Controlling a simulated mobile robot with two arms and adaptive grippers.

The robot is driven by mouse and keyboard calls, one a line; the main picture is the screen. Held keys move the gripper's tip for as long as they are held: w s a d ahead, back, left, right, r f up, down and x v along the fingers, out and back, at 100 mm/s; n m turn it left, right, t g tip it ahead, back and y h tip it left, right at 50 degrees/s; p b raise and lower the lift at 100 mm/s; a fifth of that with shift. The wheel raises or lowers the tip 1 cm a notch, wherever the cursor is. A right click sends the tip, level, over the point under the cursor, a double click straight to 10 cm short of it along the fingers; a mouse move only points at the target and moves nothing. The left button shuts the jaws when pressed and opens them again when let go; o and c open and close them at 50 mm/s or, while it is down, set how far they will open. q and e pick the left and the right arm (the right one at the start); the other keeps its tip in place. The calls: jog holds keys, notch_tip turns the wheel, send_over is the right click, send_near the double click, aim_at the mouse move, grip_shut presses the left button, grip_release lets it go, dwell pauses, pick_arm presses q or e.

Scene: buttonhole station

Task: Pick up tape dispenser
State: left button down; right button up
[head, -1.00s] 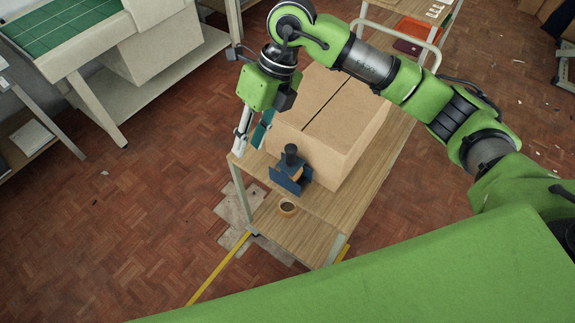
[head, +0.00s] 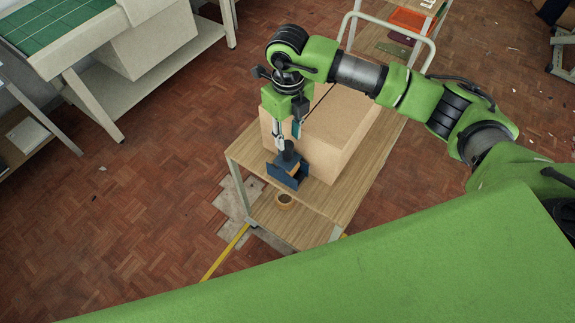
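The tape dispenser (head: 287,177) is a dark blue holder with a black upright part and a tan roll partly visible. It sits near the front edge of the wooden cart top, beside a large cardboard box. My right gripper (head: 287,139) points down just above the dispenser, its two fingers apart. The fingertips reach about the dispenser's black top; whether they touch it cannot be told. My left gripper is not in view.
The cardboard box (head: 345,125) stands close behind and right of the dispenser on the cart (head: 245,150). An orange tray (head: 408,20) lies farther back. Parquet floor is open to the left.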

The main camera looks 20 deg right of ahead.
aim_at(287, 143)
notch_tip(287, 143, down, 4)
jog(key=shift+a+r+p, duration=0.1)
jog(key=shift+r+p, duration=0.1)
jog(key=shift+p, duration=0.6)
jog(key=shift+w+f, duration=0.1)
jog(key=shift+f, duration=0.2)
grip_shut()
